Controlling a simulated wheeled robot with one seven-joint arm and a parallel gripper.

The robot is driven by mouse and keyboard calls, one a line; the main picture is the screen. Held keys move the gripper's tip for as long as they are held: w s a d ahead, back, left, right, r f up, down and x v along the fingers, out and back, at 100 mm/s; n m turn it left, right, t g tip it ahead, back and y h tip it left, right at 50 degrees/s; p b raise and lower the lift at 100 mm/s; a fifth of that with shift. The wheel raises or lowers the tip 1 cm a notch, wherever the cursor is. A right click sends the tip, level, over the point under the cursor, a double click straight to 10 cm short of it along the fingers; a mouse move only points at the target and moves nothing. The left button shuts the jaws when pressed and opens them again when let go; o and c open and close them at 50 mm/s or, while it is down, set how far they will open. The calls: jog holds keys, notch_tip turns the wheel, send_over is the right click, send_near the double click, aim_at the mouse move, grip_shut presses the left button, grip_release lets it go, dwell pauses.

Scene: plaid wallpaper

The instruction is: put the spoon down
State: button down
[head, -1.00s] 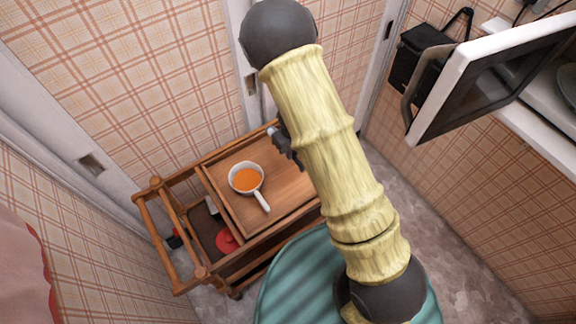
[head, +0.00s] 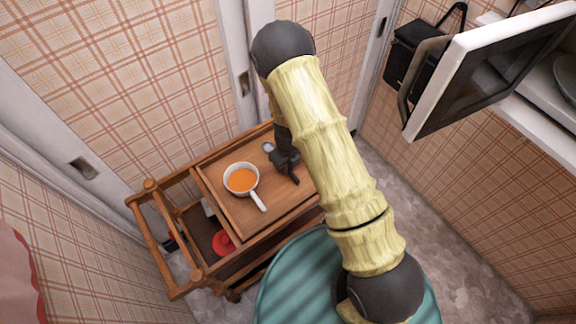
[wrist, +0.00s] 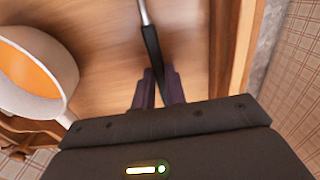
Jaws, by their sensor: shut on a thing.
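The spoon has a dark handle (wrist: 151,45) and a pale metal neck, seen in the wrist view. Its bowl lies beyond the top edge there. In the head view a small grey shape that looks like the spoon's bowl (head: 268,147) shows beside my gripper (head: 284,162). In the wrist view my gripper (wrist: 158,88) is shut on the dark handle, with one finger on each side. The spoon is over the wooden tray top (head: 232,210) of the trolley. I cannot tell whether it touches the wood.
A white pan (head: 241,180) with orange contents stands left of my gripper; it also shows close in the wrist view (wrist: 68,75). A red item (head: 222,243) sits on the lower shelf. An open appliance door (head: 490,75) juts out at right. Bare wood lies around my gripper.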

jog(key=c, duration=1.4)
grip_release()
jog(key=shift+c, duration=0.2)
jog(key=shift+r, duration=0.1)
notch_tip(320, 180, up, 12)
jog(key=p, duration=0.2)
jog(key=s+d+r+n+t, duration=0.1)
jog(key=s+d+r+n, duration=0.5)
jog(key=n, duration=0.8)
jog(key=s+d+r+n+t, duration=0.1)
jog(key=s+d+r+n, duration=0.5)
jog(key=r+n, duration=0.6)
jog(key=shift+s+d+n+t, duration=0.3)
jog(key=shift+d+n, duration=0.5)
jog(key=shift+n, duration=0.8)
